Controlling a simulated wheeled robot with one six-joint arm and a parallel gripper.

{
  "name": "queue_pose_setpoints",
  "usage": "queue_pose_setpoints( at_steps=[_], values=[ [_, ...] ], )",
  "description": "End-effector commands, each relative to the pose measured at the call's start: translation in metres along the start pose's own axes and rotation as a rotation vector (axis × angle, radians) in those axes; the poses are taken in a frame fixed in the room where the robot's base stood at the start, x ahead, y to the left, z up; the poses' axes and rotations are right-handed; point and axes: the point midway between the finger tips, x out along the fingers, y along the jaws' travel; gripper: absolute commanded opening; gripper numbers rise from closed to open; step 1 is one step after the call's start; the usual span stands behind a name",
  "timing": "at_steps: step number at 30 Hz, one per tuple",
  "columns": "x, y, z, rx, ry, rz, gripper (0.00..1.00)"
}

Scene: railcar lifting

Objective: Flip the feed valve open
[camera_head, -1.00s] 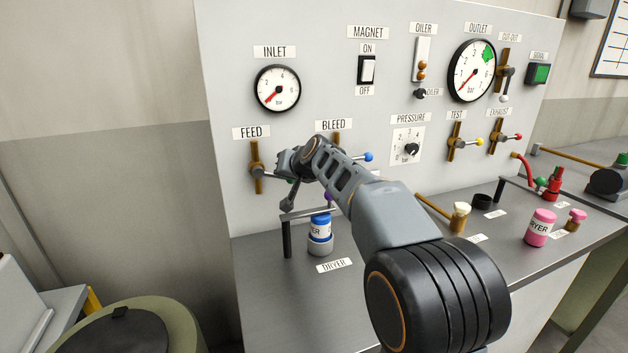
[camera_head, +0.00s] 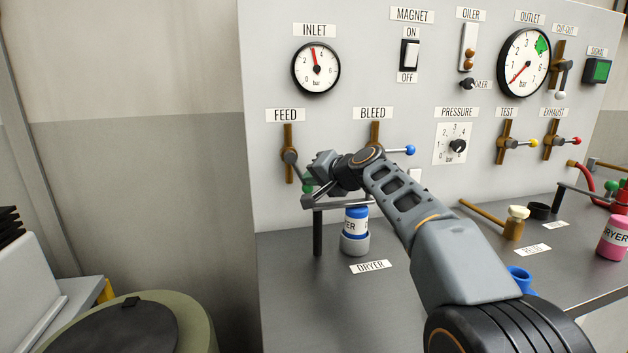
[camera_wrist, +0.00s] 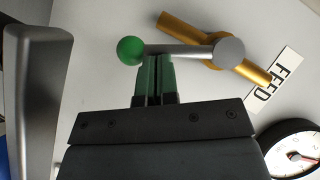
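The feed valve (camera_head: 289,155) is a brass pipe piece with a grey hub and a lever ending in a green ball. In the head view its lever slants steeply down to the right; the green ball (camera_head: 307,185) is partly behind my gripper (camera_head: 313,177). In the wrist view the lever (camera_wrist: 185,49) lies across, just beyond my fingertips (camera_wrist: 155,60), at a slant to the brass pipe (camera_wrist: 255,72). My fingers are together, with only a thin line between them, touching or nearly touching the lever near the ball. The inlet gauge (camera_head: 316,68) needle points nearly straight up.
The bleed valve (camera_head: 375,134), with a blue-ball lever (camera_head: 410,150), is close to the right of my gripper. Below stands a blue-capped dryer canister (camera_head: 356,224) beside a dark post with a grey bar (camera_head: 317,230). The wall left of the panel is clear.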

Motion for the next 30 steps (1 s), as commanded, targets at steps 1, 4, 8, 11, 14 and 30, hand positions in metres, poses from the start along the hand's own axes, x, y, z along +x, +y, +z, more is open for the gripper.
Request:
queue_pose_setpoints(
  at_steps=[1, 4, 8, 11, 14, 30],
  values=[
    [0.001, 0.002, 0.002, 0.0, -0.001, 0.002, 0.0],
    [0.002, 0.002, 0.002, -0.001, -0.001, 0.002, 0.0],
    [0.002, 0.002, 0.003, -0.001, -0.001, 0.003, 0.0],
    [0.002, 0.002, 0.003, -0.001, -0.001, 0.003, 0.0],
    [0.002, 0.001, 0.003, -0.001, -0.002, 0.003, 0.0],
    [-0.029, 0.001, 0.002, -0.001, 0.003, 0.001, 0.0]
  ],
)
